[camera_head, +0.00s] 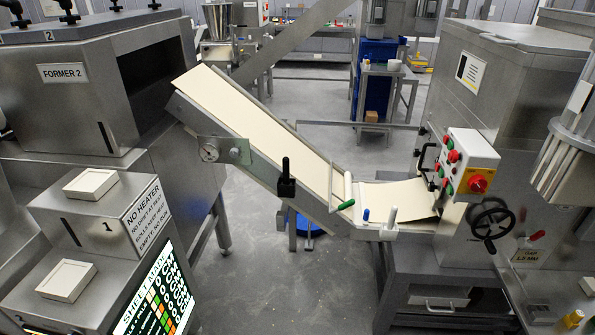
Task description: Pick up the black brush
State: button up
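I cannot pick out a black brush for certain. A black upright piece (286,178) with a wider lower block sits at the near side rail of the sloping conveyor; I cannot tell whether it is a brush or a fixed part. A green-tipped white tool (346,192), a small blue-topped piece (366,214) and a white upright piece (391,216) are by the conveyor's lower end. My gripper is not in view.
The conveyor (235,120) carries a pale sheet between the FORMER 2 machine (60,110) on the left and a steel machine (500,90) with a control box (468,165) and black handwheel (491,220) on the right. Grey floor (290,290) is open in the middle foreground.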

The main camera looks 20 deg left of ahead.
aim_at(285, 159)
jog(key=i+j+u, duration=0.3)
jog(key=i+j, duration=0.55)
jog(key=j, duration=0.25)
jog(key=i+j+u, duration=0.25)
jog(key=i+j, duration=0.65)
